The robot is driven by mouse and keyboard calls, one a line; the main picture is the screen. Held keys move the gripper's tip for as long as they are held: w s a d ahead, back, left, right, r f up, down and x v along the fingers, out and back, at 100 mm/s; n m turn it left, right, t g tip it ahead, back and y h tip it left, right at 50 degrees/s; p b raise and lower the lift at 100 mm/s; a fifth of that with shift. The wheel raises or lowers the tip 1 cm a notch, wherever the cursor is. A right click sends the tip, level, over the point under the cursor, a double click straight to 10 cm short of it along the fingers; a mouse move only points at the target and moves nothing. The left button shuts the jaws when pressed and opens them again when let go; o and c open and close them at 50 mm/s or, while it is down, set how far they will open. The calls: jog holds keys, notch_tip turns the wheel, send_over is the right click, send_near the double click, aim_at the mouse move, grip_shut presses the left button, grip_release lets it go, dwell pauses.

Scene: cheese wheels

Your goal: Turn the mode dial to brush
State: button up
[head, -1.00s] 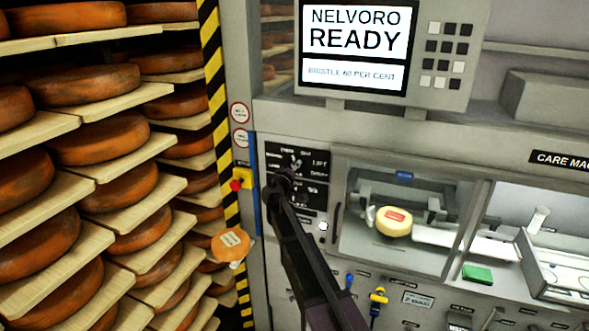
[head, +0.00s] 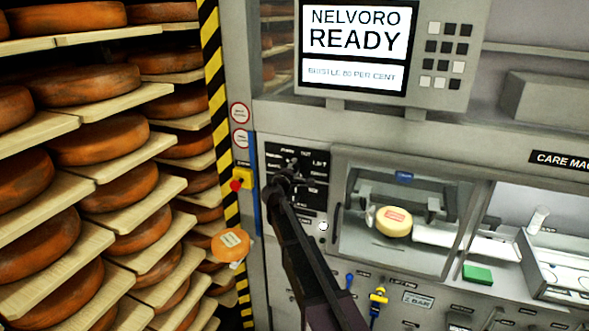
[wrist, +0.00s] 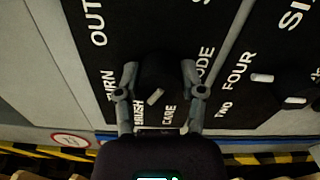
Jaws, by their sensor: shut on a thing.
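The mode dial (wrist: 153,82) is a dark round knob with a short pale pointer mark, on a black panel in the wrist view. Its mark slants down-left, toward the BRUSH label (wrist: 139,113). My gripper (wrist: 159,76) is shut on the dial, one grey finger on each side. In the head view my gripper (head: 284,182) covers the dial at the black panel (head: 311,160).
A screen (head: 352,45) above reads NELVORO READY. A red button on a yellow box (head: 243,179) is just left of the panel. A cheese wheel (head: 393,221) sits in the bay to the right. Racks of cheese wheels (head: 100,138) fill the left side.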

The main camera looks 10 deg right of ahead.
jog(key=shift+w+n, duration=0.1)
jog(key=shift+n, duration=0.2)
jog(key=o, duration=1.1)
jog(key=shift+o, duration=0.2)
jog(key=v, duration=1.2)
